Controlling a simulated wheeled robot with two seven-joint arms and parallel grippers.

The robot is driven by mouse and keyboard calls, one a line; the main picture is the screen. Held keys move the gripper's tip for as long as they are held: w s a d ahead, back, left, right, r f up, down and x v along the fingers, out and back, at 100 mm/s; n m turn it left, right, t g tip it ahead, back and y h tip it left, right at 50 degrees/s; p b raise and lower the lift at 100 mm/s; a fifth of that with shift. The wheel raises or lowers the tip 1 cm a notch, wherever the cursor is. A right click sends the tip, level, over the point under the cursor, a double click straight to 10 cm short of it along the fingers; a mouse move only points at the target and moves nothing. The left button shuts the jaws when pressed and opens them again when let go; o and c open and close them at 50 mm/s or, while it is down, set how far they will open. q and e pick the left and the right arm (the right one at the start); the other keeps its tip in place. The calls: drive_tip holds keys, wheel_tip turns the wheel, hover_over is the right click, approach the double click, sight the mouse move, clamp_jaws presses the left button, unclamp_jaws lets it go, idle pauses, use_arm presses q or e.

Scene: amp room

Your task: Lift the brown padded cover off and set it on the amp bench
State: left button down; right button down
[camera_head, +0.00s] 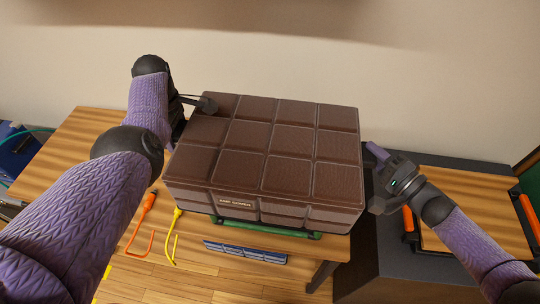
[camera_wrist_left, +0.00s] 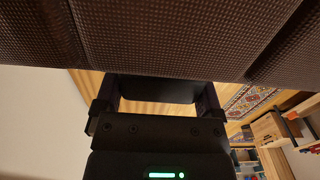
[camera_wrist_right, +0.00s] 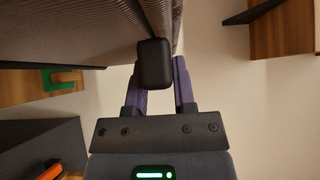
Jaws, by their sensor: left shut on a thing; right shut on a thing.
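The brown padded cover (camera_head: 270,150) is a large quilted box shape with a small label on its front, in the middle of the head view. Its padded side fills the top of the left wrist view (camera_wrist_left: 170,35) and shows at upper left in the right wrist view (camera_wrist_right: 90,25). My left gripper (camera_head: 203,104) is shut on its left side. My right gripper (camera_head: 376,182) is shut on its right side. A green edge (camera_head: 270,229) shows below the cover's front. What is under the cover is mostly hidden, and I cannot tell how far it is raised.
A wooden table (camera_head: 90,150) extends left of and under the cover. An orange cable (camera_head: 142,225) and a yellow cable (camera_head: 174,235) lie near its front. A dark cabinet (camera_head: 380,255) stands at right, with a wooden board with orange handles (camera_head: 470,185) on top.

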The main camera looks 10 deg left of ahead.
wheel_tip(320, 180, up, 15)
drive_tip(key=p, duration=1.4)
drive_tip(key=shift+r+p, duration=0.2)
drive_tip(key=shift+p, duration=0.15)
